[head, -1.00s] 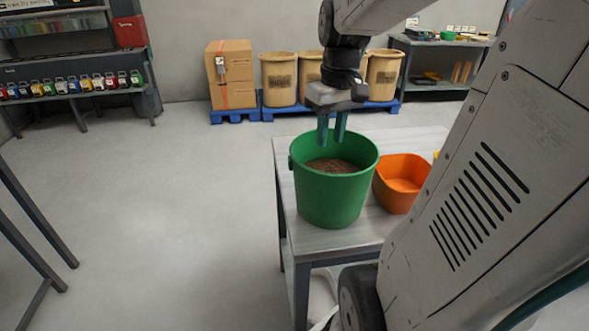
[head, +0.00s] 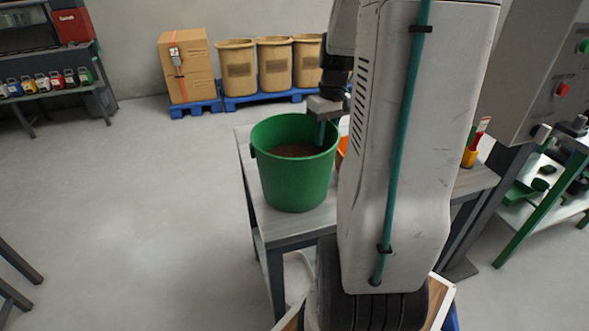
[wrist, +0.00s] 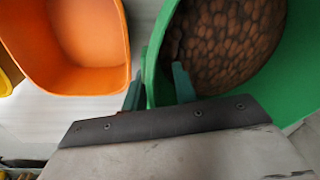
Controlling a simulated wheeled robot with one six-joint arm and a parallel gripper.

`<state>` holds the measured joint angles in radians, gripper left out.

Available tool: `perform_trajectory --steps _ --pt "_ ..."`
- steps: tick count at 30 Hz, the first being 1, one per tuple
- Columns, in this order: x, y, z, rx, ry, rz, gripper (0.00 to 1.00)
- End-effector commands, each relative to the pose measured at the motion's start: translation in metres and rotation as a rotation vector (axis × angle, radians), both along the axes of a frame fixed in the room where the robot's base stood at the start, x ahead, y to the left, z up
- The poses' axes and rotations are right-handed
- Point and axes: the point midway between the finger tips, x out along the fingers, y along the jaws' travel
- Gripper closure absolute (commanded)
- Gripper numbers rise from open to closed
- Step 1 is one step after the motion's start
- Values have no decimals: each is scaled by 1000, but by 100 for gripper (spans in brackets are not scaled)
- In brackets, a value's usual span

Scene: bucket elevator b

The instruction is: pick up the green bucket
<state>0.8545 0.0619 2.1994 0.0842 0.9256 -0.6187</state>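The green bucket (head: 292,178) stands upright on a grey table and holds brown, lumpy material (head: 298,151). My gripper (head: 322,133) is at the bucket's right rim in the head view, pointing down, partly hidden by my arm. In the wrist view the two teal fingers (wrist: 158,92) are apart, one on each side of the green bucket's wall (wrist: 156,70). One finger is inside over the brown contents and the other is outside. A gap beside the wall shows, and I cannot tell whether either finger touches it.
An orange container (wrist: 75,45) stands close beside the bucket on the table (head: 262,222), mostly hidden by my arm in the head view. A yellow item (wrist: 10,75) sits beyond it. Tan bins (head: 275,68) and cardboard boxes (head: 186,65) stand on blue pallets behind.

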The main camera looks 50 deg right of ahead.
Motion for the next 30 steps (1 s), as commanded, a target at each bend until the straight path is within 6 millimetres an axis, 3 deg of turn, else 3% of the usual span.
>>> perform_trajectory --steps 9,12,30 --pt "0 1 -7 -1 -1 0 72" --pt "0 1 -7 -1 -1 0 100" --pt "0 1 -7 -1 -1 0 100"
